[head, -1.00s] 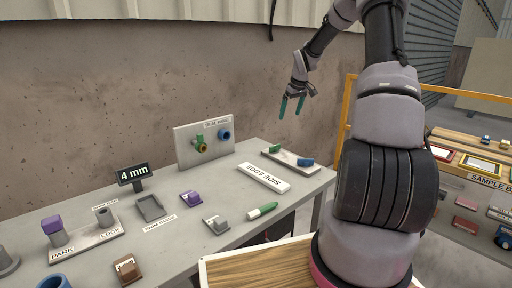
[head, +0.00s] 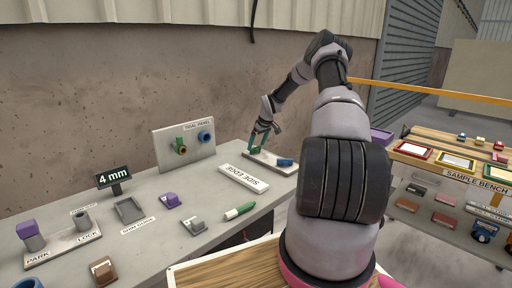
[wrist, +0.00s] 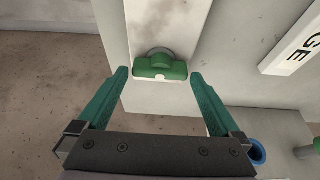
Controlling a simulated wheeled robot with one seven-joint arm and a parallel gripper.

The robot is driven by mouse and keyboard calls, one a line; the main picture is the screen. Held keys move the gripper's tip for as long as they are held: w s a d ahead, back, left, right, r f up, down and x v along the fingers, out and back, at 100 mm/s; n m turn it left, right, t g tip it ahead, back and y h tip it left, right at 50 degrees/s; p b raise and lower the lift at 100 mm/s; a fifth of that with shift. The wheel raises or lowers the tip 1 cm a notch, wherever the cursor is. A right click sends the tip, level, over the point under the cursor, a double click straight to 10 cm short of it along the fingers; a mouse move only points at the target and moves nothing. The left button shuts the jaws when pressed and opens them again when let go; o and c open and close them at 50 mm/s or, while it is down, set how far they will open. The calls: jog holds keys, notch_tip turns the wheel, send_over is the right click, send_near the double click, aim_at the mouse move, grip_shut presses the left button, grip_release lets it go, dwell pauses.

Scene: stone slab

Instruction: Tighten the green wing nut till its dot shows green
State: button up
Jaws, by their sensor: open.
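The green wing nut (wrist: 172,69) sits on a pale plate (wrist: 150,25) in the wrist view, its wings lying across the picture. A small pale, whitish dot (wrist: 160,77) shows at its near edge; it does not look green. A grey round part shows behind the nut. My gripper (wrist: 159,80) is open, with one teal finger on each side of the nut and a gap to each wing. In the head view my gripper (head: 261,140) is over the far left end of the plate (head: 268,159), largely covering the green nut. A blue wing nut (head: 285,162) sits at the plate's right end.
The SIDE EDGE sign (head: 244,178) lies just in front of the plate. An upright panel (head: 170,155) with green and blue knobs stands to the left. A green-and-white marker (head: 239,211) and small blocks lie nearer on the slab.

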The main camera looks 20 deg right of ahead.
jog(key=shift+x, duration=0.8)
jog(key=c, duration=1)
jog(key=m, duration=0.1)
jog(key=m+h, duration=0.1)
jog(key=m, duration=0.1)
jog(key=shift+a+m, duration=0.2)
jog(key=shift+m, duration=0.1)
jog(key=m+h, duration=0.2)
jog(key=m, duration=0.2)
jog(key=shift+m, duration=0.3)
